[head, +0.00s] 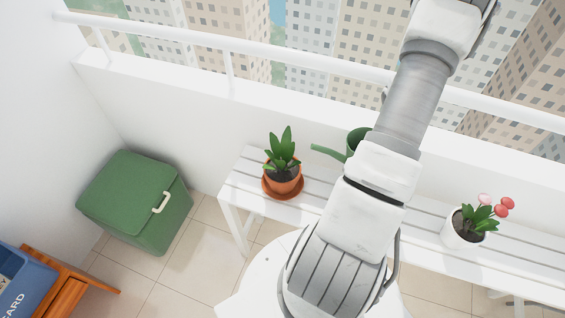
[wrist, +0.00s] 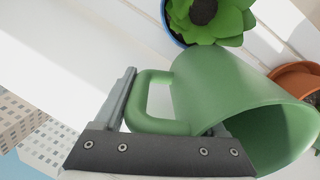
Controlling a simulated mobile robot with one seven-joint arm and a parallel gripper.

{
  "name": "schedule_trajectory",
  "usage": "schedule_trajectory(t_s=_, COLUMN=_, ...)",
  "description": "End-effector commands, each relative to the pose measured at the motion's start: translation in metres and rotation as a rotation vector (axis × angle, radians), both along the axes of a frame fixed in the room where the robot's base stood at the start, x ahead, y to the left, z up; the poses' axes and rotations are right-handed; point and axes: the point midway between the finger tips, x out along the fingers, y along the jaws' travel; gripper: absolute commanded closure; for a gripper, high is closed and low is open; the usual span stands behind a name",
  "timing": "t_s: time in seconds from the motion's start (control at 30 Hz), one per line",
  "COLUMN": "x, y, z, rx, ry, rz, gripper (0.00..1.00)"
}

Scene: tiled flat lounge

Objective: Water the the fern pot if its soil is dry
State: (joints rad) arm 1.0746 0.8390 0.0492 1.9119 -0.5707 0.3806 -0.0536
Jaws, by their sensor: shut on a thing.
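My gripper (wrist: 165,112) is shut on the handle of the green watering can (wrist: 215,90). In the head view my arm hides the gripper and part of the watering can (head: 355,141); its spout points left, towards a terracotta pot (head: 283,184) with a green broad-leaved plant on a saucer. That terracotta pot (wrist: 296,74) is partly cut off in the wrist view. A blue pot (wrist: 171,27) with a green rosette plant and dark brown soil shows at the top. I cannot tell which plant is the fern, nor whether any soil is dry.
The pots stand on a white slatted bench (head: 325,185) along the balcony wall. A white pot (head: 461,232) with pink and red flowers is to the right. A green lidded box (head: 135,200) stands on the tiled floor at left. A white railing (head: 300,60) runs behind.

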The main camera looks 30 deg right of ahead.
Motion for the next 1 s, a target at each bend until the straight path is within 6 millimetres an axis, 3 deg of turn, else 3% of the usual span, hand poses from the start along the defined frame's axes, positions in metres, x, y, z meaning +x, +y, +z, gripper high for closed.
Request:
schedule_trajectory(t_s=0.5, x=-0.005, y=-0.007, z=-0.014, rx=0.128, ry=-0.091, rz=0.004, gripper=1.0)
schedule_trajectory(t_s=1.0, x=-0.005, y=-0.008, z=-0.017, rx=0.146, ry=-0.106, rz=0.008, gripper=1.0)
